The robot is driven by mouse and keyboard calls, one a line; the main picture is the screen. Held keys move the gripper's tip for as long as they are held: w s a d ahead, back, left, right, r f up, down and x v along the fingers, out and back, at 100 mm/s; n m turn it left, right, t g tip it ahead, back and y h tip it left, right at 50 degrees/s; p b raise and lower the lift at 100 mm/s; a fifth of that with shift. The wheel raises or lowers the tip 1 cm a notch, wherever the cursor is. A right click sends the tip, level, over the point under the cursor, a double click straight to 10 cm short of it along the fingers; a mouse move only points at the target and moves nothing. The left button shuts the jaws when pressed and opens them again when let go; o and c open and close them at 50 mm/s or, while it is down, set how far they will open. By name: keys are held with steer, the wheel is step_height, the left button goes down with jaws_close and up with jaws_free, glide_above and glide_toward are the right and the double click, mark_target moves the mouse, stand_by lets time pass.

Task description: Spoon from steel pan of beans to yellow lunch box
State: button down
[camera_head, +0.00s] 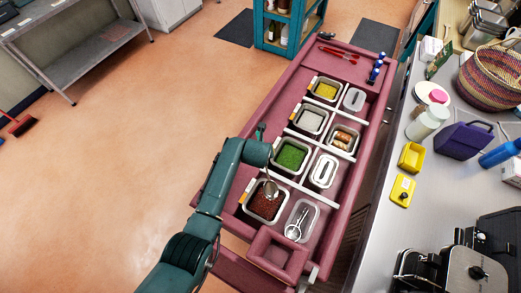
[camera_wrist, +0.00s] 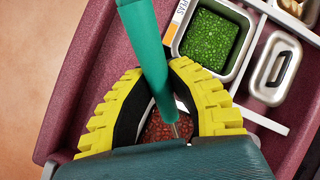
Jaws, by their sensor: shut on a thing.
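The steel pan of beans (camera_head: 249,210) sits in the pink cart's near-left slot, filled with red-brown beans (camera_head: 262,205). My gripper, with yellow ridged fingers (camera_wrist: 172,110), is shut on the teal handle (camera_wrist: 143,40) of the spoon above this pan. The beans also show between the fingers in the wrist view (camera_wrist: 153,128). In the head view the spoon's metal end (camera_head: 270,188) is over or in the beans; I cannot tell how deep. My fingers are mostly hidden there by my wrist. The open yellow lunch box (camera_head: 411,157) stands on the steel counter at right.
A pan of peas (camera_head: 291,155) stands behind the beans. A clear tub with a metal scoop (camera_head: 293,231) is to their right. A yellow lid (camera_head: 402,191), a white jar (camera_head: 427,122) and a purple container (camera_head: 464,141) stand around the lunch box. A gap separates cart and counter.

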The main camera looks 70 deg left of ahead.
steer(key=s+d+f+m+y+b, duration=0.15)
steer(key=d+f+y+b, duration=0.35)
steer(key=f+b, duration=0.85)
steer(key=a+r+n+h+p, duration=0.1)
steer(key=a+r+h+p, duration=0.4)
steer(key=r+p, duration=0.5)
steer(key=shift+w+r+h, duration=0.2)
steer(key=shift+r+h, duration=0.5)
steer(key=shift+h, duration=0.2)
steer(key=shift+w, duration=0.1)
